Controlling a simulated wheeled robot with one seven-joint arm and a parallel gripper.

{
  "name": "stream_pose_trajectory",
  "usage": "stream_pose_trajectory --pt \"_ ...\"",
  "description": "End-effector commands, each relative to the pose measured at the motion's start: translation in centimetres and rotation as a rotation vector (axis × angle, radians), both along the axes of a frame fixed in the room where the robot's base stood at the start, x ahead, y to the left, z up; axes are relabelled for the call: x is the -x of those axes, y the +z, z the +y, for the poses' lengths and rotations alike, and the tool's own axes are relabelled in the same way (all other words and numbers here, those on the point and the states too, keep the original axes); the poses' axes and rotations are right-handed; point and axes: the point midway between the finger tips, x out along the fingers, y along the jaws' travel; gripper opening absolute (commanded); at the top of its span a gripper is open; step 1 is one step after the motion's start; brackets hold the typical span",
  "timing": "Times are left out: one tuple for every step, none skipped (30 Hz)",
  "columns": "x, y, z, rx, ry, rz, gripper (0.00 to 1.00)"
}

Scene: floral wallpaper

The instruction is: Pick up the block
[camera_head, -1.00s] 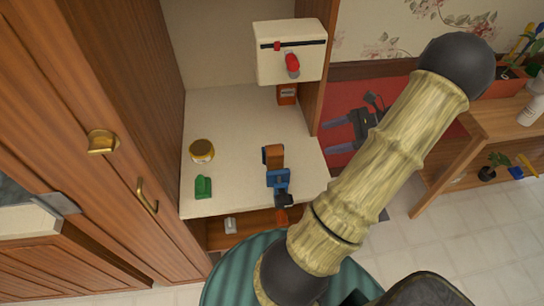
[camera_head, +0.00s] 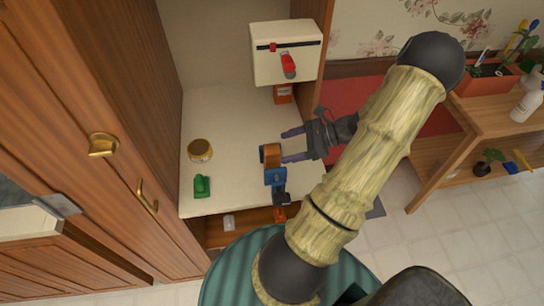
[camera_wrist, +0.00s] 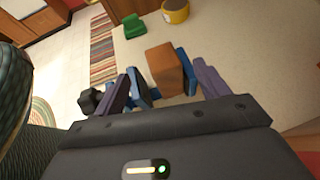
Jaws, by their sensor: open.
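The brown block (camera_head: 272,155) stands on the cream shelf surface (camera_head: 225,118), next to a blue and black object (camera_head: 276,178). My gripper (camera_head: 288,146) is open and empty, reaching in from the right with its fingertips close to the block in the head view. In the wrist view the block (camera_wrist: 165,70) shows ahead between the two purple fingers (camera_wrist: 160,82). Blue parts (camera_wrist: 186,70) show right beside the block there. I cannot tell whether the fingers touch anything.
A yellow-banded tin (camera_head: 200,150) and a green object (camera_head: 202,187) lie to the left on the shelf. A white box (camera_head: 286,52) with a red handle is mounted behind. A wooden upright (camera_head: 312,75) stands near the arm at the back right. The shelf's middle is clear.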

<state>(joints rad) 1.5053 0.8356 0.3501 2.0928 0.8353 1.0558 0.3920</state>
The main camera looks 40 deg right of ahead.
Motion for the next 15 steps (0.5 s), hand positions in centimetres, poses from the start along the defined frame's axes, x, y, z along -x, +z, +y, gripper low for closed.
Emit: stream_pose_trajectory --pt "-0.23 -0.12 0.34 -0.003 0.001 0.000 0.74" --pt "-0.33 -0.22 0.43 -0.002 0.001 0.001 0.74" --pt "-0.39 -0.30 0.48 -0.001 0.000 0.001 0.74" --pt "-0.41 -0.32 0.49 0.000 0.000 0.002 0.74" --pt "-0.42 -0.34 0.48 0.000 0.000 0.001 0.74" --pt "-0.40 -0.34 0.46 0.001 0.000 0.001 0.74" --pt "-0.40 -0.34 0.45 0.001 0.000 0.001 0.74" --pt "-0.40 -0.33 0.44 0.001 0.000 0.001 0.74" --pt "-0.40 -0.33 0.46 0.001 0.000 0.001 0.74" --pt "-0.41 -0.32 0.46 0.000 0.001 0.001 0.74" --pt "-0.44 -0.32 0.49 0.000 0.001 0.001 0.74" --pt "-0.51 -0.32 0.57 -0.001 0.002 0.001 0.74" --pt "-0.62 -0.34 0.67 -0.001 0.003 0.001 0.74" --pt "-0.77 -0.36 0.81 -0.001 0.003 0.000 0.74" --pt "-1.04 -0.41 1.02 -0.002 0.003 0.000 0.74"
